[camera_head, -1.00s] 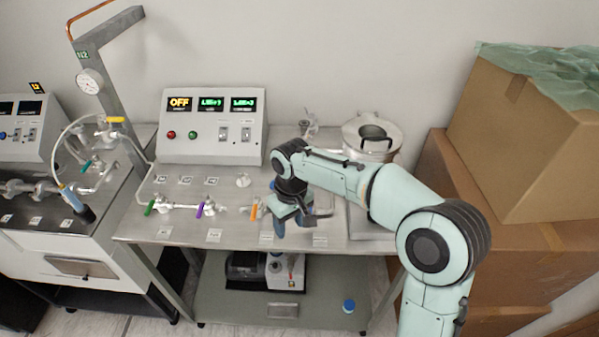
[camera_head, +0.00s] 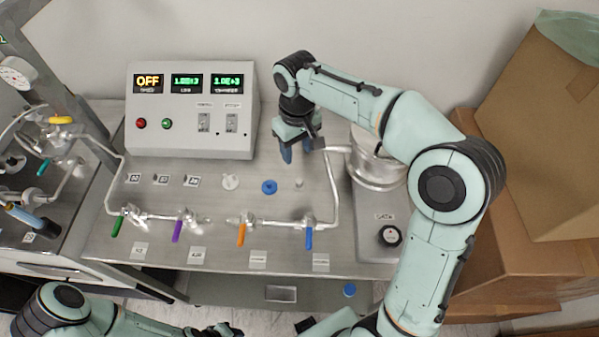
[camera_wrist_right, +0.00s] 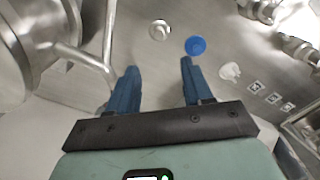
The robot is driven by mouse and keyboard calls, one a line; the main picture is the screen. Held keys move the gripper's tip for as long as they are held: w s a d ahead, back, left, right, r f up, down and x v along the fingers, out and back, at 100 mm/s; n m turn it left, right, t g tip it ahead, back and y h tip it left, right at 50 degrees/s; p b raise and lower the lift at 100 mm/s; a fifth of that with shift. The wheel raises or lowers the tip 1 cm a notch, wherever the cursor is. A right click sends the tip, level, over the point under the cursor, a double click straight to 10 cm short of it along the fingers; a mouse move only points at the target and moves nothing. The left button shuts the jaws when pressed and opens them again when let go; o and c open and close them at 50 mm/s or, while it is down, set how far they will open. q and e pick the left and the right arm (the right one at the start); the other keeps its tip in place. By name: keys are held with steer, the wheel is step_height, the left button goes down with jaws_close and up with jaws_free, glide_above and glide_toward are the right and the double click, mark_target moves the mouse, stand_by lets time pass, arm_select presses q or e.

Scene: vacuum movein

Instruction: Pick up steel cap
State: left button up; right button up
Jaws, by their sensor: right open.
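The steel cap (camera_head: 299,183) is a small round silvery piece on the steel bench top, right of a blue cap (camera_head: 269,187). In the right wrist view the steel cap (camera_wrist_right: 159,30) lies beyond the fingertips, near the top edge, with the blue cap (camera_wrist_right: 196,46) right of it. My right gripper (camera_head: 297,152) is open and empty, pointing down above the bench on the wall side of the caps. Its two blue fingers (camera_wrist_right: 158,66) are spread apart and touch neither cap. My left gripper (camera_head: 218,331) shows only partly at the bottom edge; its jaws are unclear.
A white cap (camera_head: 230,182) lies left of the blue one. A pipe with coloured valve handles (camera_head: 242,234) runs along the front. The control box (camera_head: 192,146) stands behind on the left, a metal vessel (camera_head: 376,168) on the right.

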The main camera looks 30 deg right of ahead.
glide_above(299, 180)
steer(key=f, duration=0.3)
steer(key=f+b, duration=0.1)
steer(key=f, duration=0.3)
steer(key=shift+s+a+f, duration=0.1)
steer(key=shift+a, duration=0.1)
steer(key=shift+d+f, duration=0.15)
steer(key=shift+f, duration=2.65)
jaws_close()
